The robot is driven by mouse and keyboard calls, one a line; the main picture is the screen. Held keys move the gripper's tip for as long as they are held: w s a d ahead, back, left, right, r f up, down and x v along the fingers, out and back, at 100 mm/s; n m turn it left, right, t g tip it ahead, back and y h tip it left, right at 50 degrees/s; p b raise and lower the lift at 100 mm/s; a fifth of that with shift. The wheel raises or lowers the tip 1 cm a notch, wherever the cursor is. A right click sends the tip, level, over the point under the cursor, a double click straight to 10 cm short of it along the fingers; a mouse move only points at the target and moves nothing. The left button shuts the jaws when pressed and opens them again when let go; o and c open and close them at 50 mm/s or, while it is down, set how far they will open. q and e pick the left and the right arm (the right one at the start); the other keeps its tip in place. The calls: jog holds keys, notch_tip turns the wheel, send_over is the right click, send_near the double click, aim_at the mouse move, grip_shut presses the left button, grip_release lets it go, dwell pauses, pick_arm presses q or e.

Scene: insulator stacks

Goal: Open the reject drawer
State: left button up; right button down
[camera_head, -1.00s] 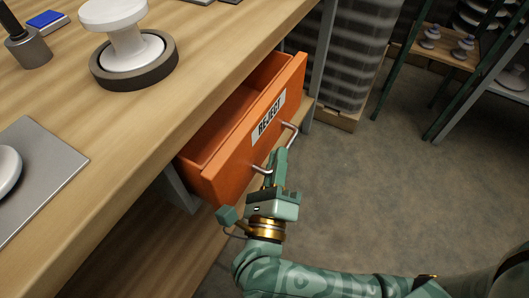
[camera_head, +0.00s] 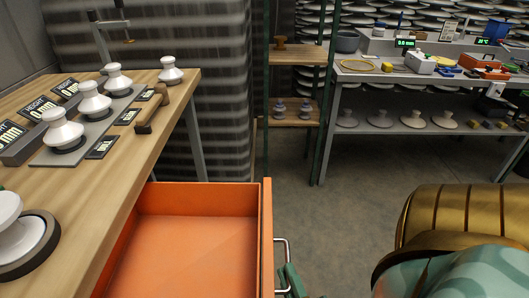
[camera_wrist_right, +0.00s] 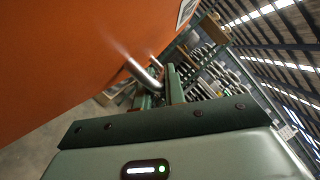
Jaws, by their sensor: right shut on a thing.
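The orange reject drawer (camera_head: 190,245) stands pulled out from under the wooden bench in the head view. Its visible interior is empty. Its front panel is seen nearly edge-on, with a metal bar handle (camera_head: 282,252) on the outer side. My right gripper (camera_head: 289,281) is shut on the handle, with only its green fingers showing low in the head view. In the right wrist view, the orange drawer front (camera_wrist_right: 60,60) fills the upper left, and the curved handle (camera_wrist_right: 143,75) runs to the fingers (camera_wrist_right: 165,90). My left gripper is not in view.
The wooden bench (camera_head: 165,110) holds white insulators (camera_head: 62,130) on a grey plate and a white insulator on a dark ring at left. A shelf rack (camera_head: 293,100) and a second, cluttered bench (camera_head: 400,75) stand behind. Open floor (camera_head: 330,225) lies right of the drawer.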

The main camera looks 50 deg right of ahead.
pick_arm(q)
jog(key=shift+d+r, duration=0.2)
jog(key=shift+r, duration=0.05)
pick_arm(e)
jog(key=shift+s+d, duration=0.5)
jog(key=shift+s, duration=0.25)
jog(key=c, duration=1.5)
grip_release()
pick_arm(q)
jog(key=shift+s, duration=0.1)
